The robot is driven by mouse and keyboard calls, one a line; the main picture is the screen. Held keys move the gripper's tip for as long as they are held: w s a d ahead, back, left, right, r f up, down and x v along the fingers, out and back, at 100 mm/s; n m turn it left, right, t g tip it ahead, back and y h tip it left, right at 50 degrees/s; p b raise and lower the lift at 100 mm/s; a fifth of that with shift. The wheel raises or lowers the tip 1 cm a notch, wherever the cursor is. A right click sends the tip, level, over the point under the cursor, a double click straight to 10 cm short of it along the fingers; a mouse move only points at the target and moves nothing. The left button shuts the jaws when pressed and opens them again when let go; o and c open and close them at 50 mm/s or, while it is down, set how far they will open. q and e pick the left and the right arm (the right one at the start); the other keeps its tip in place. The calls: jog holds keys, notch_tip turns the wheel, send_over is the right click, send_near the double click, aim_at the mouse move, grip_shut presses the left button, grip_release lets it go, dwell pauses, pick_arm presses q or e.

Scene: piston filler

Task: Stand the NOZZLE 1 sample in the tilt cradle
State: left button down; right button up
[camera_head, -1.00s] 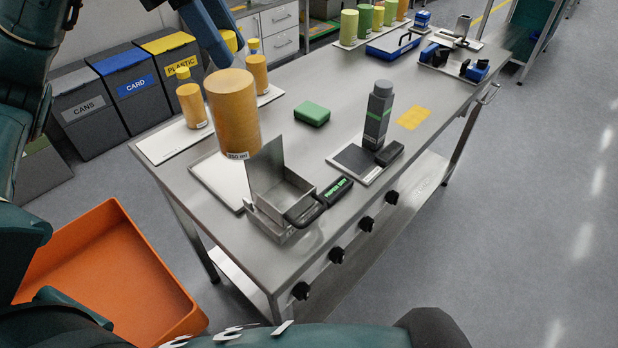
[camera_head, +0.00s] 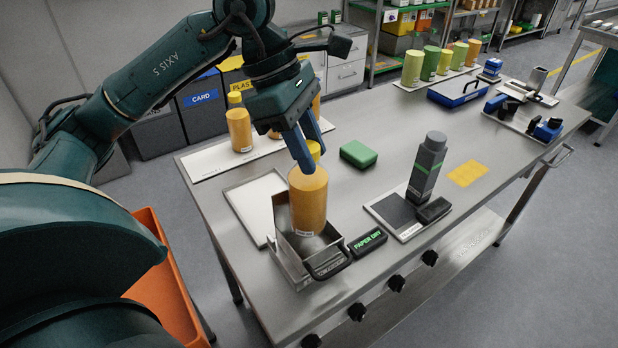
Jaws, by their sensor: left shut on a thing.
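My left gripper (camera_head: 309,152) is shut on the yellow cap of an orange bottle (camera_head: 308,200). The bottle is upright, with a small white label low on its side that I cannot read. The tilt cradle (camera_head: 286,257), an open grey metal box with a raised back plate, is near the table's front left edge. The bottle's lower end is at the cradle's opening, in front of its back plate. I cannot tell whether the bottle touches the cradle's floor. My right gripper is not in view.
More orange bottles (camera_head: 239,129) stand on a white mat behind. A white board (camera_head: 255,205) lies left of the cradle. A dark grey bottle (camera_head: 428,165) stands on a pad to the right. A green block (camera_head: 358,154) lies behind. A black "PAPER DRY" handle (camera_head: 368,241) is close by the cradle.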

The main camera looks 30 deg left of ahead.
aim_at(309, 178)
pick_arm(q)
jog(key=shift+f, duration=2.95)
jog(key=c, duration=1.5)
grip_release()
jog(key=shift+f, duration=0.2)
jog(key=o, duration=0.4)
jog(key=shift+r, duration=0.1)
jog(key=shift+o, duration=0.2)
jog(key=shift+r, duration=0.25)
jog(key=v, duration=1.1)
jog(key=shift+a+r, duration=0.2)
jog(key=shift+r, duration=0.1)
